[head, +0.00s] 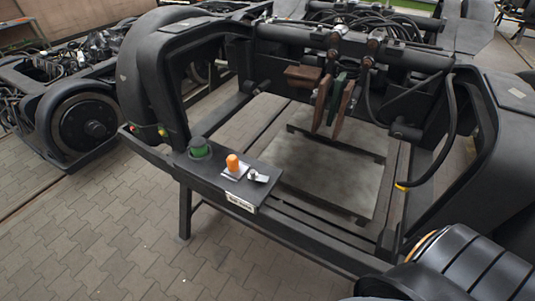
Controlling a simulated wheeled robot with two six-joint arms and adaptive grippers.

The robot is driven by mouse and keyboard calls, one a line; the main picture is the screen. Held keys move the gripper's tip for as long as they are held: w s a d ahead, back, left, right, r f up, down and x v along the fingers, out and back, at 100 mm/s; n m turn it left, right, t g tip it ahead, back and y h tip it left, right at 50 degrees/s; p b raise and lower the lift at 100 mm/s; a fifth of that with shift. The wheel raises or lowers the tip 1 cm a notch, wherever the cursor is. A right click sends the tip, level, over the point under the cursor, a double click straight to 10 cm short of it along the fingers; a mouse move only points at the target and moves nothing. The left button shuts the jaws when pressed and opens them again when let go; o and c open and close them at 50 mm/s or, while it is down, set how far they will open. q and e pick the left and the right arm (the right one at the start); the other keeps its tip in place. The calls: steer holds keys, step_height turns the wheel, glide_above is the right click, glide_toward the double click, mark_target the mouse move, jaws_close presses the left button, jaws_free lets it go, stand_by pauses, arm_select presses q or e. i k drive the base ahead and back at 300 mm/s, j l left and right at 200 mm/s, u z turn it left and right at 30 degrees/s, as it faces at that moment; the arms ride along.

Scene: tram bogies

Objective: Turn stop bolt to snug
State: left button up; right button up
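A dark shelf (226,182) is mounted on the near beam of the bogie frame. On it stand a green round knob or cap (199,148), an orange upright cylinder (233,163) on a pale plate, and a small silver metal piece (256,176). A white label (241,203) is on the shelf's front edge; its text is too small to read. I cannot tell for sure which part is the stop bolt.
The black bogie frame (160,85) fills the middle, with hoses and reddish-brown blocks (346,103) at its back. Another bogie (88,125) stands at left. Paved floor (110,230) is clear at lower left.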

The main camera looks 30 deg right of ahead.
mark_target(253, 176)
steer(key=z, duration=0.75)
